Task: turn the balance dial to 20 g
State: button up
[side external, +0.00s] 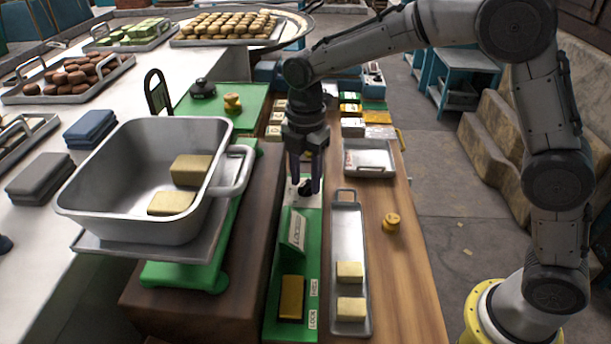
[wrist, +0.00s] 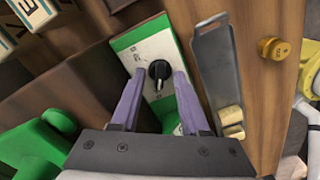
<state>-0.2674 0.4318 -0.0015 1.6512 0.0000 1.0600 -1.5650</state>
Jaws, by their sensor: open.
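The black dial knob (wrist: 160,70) sits on a white plate at the far end of the green panel (wrist: 131,40). In the side view the knob (side external: 306,188) is partly hidden by my gripper (side external: 305,180), which points down over it. In the wrist view my open gripper (wrist: 158,76) has its purple fingers on either side of the knob; I cannot tell whether they touch it. The marks on the plate are too small to read. A large grey pan (side external: 130,165) with two pale yellow blocks stands on the green balance (side external: 185,274) at the left.
A narrow metal tray (side external: 346,225) with two yellow blocks lies right of the panel. A brass weight (side external: 391,222) stands beyond it on the wooden bench. The panel carries a brass block (side external: 291,297) and a raised green flap (side external: 297,230). A small tray (side external: 370,158) lies behind.

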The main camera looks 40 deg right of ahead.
jog(key=shift+c, duration=0.3)
grip_shut()
jog(key=shift+m, duration=0.4)
jog(key=m, duration=0.4)
jog(key=shift+m, duration=0.3)
jog(key=m, duration=0.4)
jog(key=shift+m, duration=0.3)
jog(key=m, duration=0.7)
jog(key=shift+r, duration=0.1)
jog(key=m, duration=0.6)
jog(key=shift+m, duration=0.4)
jog(key=shift+w, duration=0.1)
